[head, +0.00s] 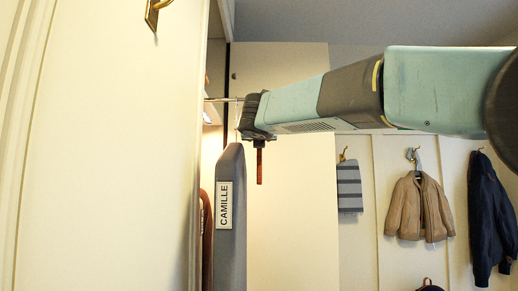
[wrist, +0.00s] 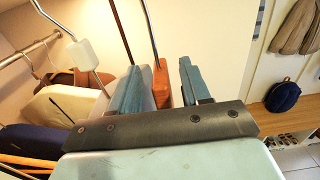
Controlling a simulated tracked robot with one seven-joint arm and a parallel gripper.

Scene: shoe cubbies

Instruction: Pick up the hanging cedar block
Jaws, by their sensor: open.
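The cedar block (wrist: 160,84) is a reddish-brown piece hanging from a thin metal hook in the wrist view. It shows in the gap between the two blue fingers of my gripper (wrist: 162,76), nearer the left finger, with space on the right. In the head view the block (head: 259,167) hangs as a narrow upright strip just below my gripper (head: 252,118). My gripper is open, and I see no grip on the block. The block's lower part is hidden behind the gripper body in the wrist view.
A grey garment bag (head: 231,210) labelled CAMILLE hangs close below-left of my gripper. A cream door panel (head: 110,150) stands at the left. A closet rod (wrist: 28,48) and hanging items crowd the wrist view's left. Coats (head: 418,207) hang on the right wall.

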